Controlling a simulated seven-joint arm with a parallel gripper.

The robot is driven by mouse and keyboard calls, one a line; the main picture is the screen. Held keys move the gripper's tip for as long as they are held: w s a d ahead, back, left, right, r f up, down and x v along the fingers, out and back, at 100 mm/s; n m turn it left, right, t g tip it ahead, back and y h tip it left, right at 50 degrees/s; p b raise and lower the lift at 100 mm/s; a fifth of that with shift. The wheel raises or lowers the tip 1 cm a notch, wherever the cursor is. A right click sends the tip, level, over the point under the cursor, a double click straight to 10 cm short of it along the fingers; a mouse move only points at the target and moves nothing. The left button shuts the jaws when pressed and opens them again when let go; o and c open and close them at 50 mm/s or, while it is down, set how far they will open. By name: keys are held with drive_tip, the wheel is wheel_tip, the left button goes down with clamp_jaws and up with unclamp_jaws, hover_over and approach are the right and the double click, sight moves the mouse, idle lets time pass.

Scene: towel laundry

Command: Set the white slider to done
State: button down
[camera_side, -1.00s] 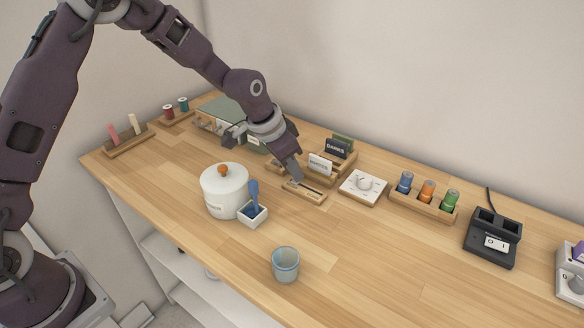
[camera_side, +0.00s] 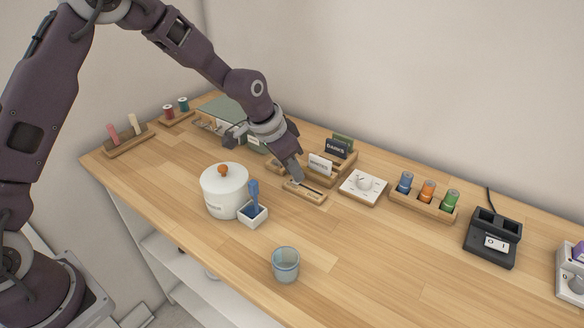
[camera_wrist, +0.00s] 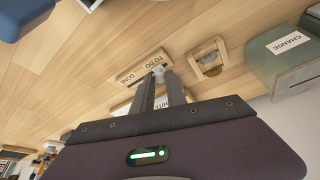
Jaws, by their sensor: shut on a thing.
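The slider is a small wooden board (camera_side: 313,196) with a dark slot, lying on the table below my gripper. In the wrist view the board (camera_wrist: 126,79) carries the words TO DO and DONE, with DONE toward its left end. The white slider knob (camera_wrist: 158,69) shows at the fingertips, near the right end on the TO DO side. My gripper (camera_side: 298,181) points down at the board's far left end. In the wrist view its fingers (camera_wrist: 161,76) are closed together on the knob, partly hiding it.
A wooden card holder with a white card (camera_side: 320,165) stands just behind the slider. A white dial box (camera_side: 362,187) is to its right. A white lidded pot (camera_side: 224,190) and a small holder with a blue brush (camera_side: 253,213) stand left. The table in front is mostly clear, except a cup (camera_side: 285,264).

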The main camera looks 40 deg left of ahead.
sight(323, 192)
drive_tip(key=d, duration=0.6)
drive_tip(key=shift+d, duration=0.2)
drive_tip(key=c, duration=1.5)
unclamp_jaws()
drive_tip(key=shift+d, duration=0.1)
drive_tip(key=shift+o, duration=0.8)
drive_tip(key=shift+r, duration=0.1)
drive_tip(key=v, duration=0.7)
drive_tip(key=shift+s, duration=0.1)
